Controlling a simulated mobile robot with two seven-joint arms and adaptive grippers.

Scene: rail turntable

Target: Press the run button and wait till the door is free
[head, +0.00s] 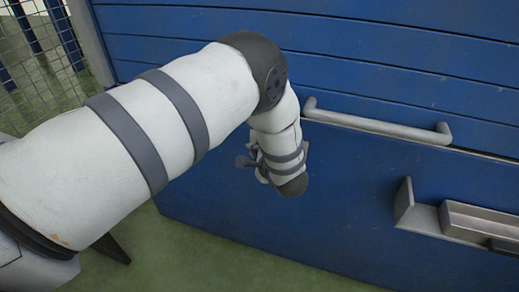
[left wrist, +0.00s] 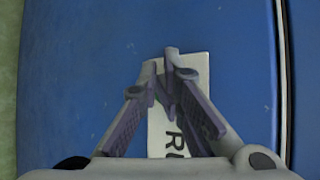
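A blue panelled door (head: 350,190) fills most of the head view and has a long grey handle (head: 375,122). My left arm reaches across to its blue face. My left gripper (head: 245,161) is small and mostly hidden behind my wrist there. In the left wrist view, my left gripper (left wrist: 165,78) has its fingertips together, with nothing seen between them. It is in front of a white label (left wrist: 192,70) whose visible letters begin "RU". I see no run button; the fingers cover part of the label. I cannot tell whether the tips touch the panel. My right gripper is not in view.
A grey metal latch or bracket (head: 425,220) is on the blue face at the lower right. A wire mesh fence (head: 45,75) stands at the upper left. Green floor (head: 190,255) shows below. A pale vertical edge (left wrist: 284,80) runs right of the label.

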